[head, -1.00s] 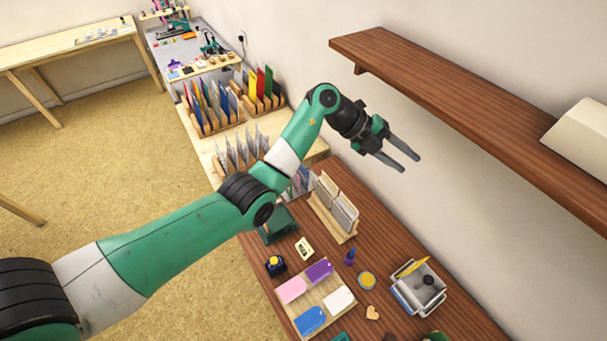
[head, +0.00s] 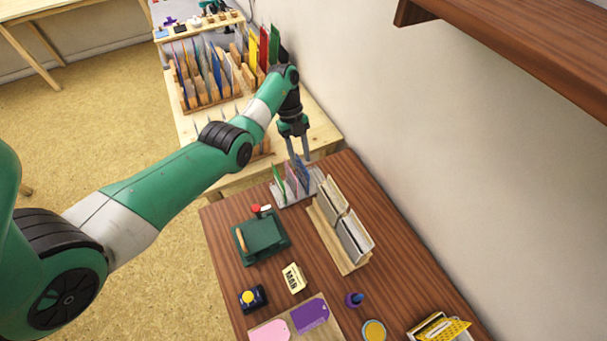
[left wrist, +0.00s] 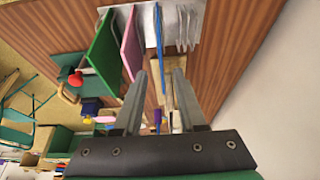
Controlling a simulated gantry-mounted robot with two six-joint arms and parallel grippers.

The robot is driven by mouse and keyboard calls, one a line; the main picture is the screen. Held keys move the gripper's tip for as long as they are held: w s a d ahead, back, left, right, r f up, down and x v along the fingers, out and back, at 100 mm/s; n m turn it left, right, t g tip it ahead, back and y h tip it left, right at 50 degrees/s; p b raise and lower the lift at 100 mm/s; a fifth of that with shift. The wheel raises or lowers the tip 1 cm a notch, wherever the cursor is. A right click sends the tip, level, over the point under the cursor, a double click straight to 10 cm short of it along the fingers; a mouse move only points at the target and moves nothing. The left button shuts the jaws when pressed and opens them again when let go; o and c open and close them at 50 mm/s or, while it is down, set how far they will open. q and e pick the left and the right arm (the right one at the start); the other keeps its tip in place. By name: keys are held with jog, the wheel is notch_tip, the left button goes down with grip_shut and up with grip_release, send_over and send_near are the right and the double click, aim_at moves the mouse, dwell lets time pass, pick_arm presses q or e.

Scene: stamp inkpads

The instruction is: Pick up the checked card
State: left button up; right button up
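My left gripper (head: 299,158) is open and empty, pointing down just above a small light rack (head: 291,199) at the table's far end. The rack holds upright cards: green (head: 279,178), pink (head: 291,179) and blue (head: 303,174). In the left wrist view, the green card (left wrist: 103,48), pink card (left wrist: 131,46) and blue card (left wrist: 158,38) stand beyond my open fingers (left wrist: 156,80). Thin pale edges (left wrist: 185,28) stand right of the blue card. I see no clear checked pattern on these cards, so I cannot tell which is the checked card. My right gripper is out of view.
A wooden holder with grey cards (head: 352,240) stands close to the small rack. A wooden shelf (head: 520,45) overhangs the right.

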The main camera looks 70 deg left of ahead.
aim_at(304, 175)
pick_arm(q)
jog(key=shift+x, duration=1.2)
jog(key=shift+d+f+b, duration=0.1)
jog(key=shift+f+b, duration=0.05)
jog(key=shift+b, duration=0.15)
jog(key=b+x, duration=0.2)
jog(key=x, duration=0.2)
jog(key=shift+w+f, duration=0.1)
jog(key=shift+f, duration=0.3)
grip_shut()
